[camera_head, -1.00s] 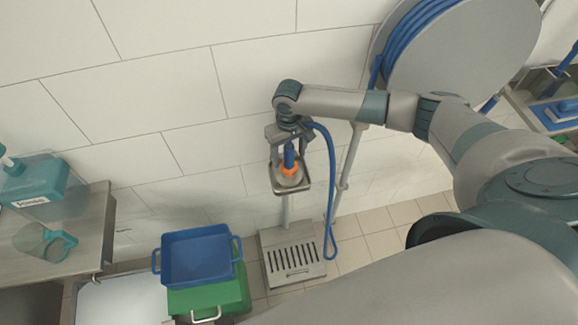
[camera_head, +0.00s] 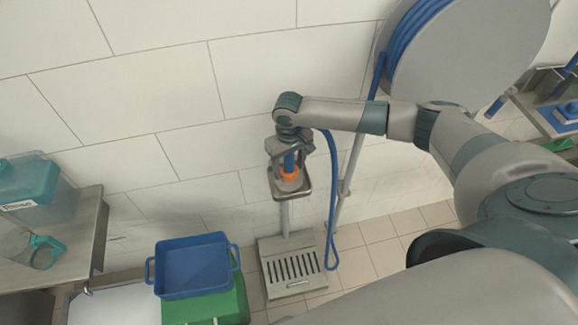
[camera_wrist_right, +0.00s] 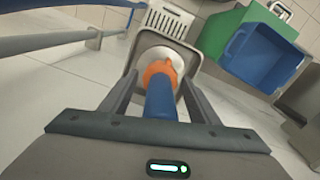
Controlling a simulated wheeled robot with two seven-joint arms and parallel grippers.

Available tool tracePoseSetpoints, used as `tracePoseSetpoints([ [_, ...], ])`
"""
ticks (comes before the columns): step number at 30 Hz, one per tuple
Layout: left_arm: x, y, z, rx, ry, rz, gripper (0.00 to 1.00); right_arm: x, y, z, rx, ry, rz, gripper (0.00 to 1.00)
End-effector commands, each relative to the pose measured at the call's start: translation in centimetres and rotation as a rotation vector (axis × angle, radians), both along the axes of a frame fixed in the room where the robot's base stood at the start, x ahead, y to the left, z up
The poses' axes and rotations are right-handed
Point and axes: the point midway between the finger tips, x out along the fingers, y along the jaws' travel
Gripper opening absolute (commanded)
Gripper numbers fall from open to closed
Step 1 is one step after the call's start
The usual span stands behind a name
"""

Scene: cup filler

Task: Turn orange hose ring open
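The orange hose ring (camera_head: 289,176) sits at the lower end of the blue hose nozzle (camera_head: 289,161), above a small square metal tray (camera_head: 302,191) on a stand. The ring also shows in the right wrist view (camera_wrist_right: 159,70), at the tip of the blue nozzle (camera_wrist_right: 161,98), with a white round piece (camera_wrist_right: 166,54) beyond it. My right gripper (camera_head: 290,168) points down over the nozzle. Its fingers (camera_wrist_right: 164,95) stand apart on both sides of the blue nozzle, with visible gaps, and do not touch the ring. My left gripper is in neither view.
The blue hose (camera_head: 333,215) hangs in a loop right of my gripper from a big reel (camera_head: 470,50). A floor drain box (camera_head: 293,267) stands below. Blue (camera_head: 192,268) and green (camera_head: 240,305) crates are at lower left, beside a metal counter (camera_head: 80,240).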

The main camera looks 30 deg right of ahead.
Motion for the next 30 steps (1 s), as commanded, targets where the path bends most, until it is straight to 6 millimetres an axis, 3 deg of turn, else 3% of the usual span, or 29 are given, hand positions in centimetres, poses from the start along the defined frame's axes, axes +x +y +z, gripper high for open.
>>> tracePoseSetpoints([
  [1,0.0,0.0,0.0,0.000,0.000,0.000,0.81,0.0,0.0,0.0,0.000,0.000,0.000,0.42],
  [4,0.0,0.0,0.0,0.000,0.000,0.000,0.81,0.0,0.0,0.0,0.000,0.000,0.000,0.20],
  [17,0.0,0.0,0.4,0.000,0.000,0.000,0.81,0.0,0.0,0.1,0.000,0.001,0.045,0.20],
  [30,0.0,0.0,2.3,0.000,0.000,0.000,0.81,-0.1,0.0,0.2,0.001,0.002,0.327,0.20],
])
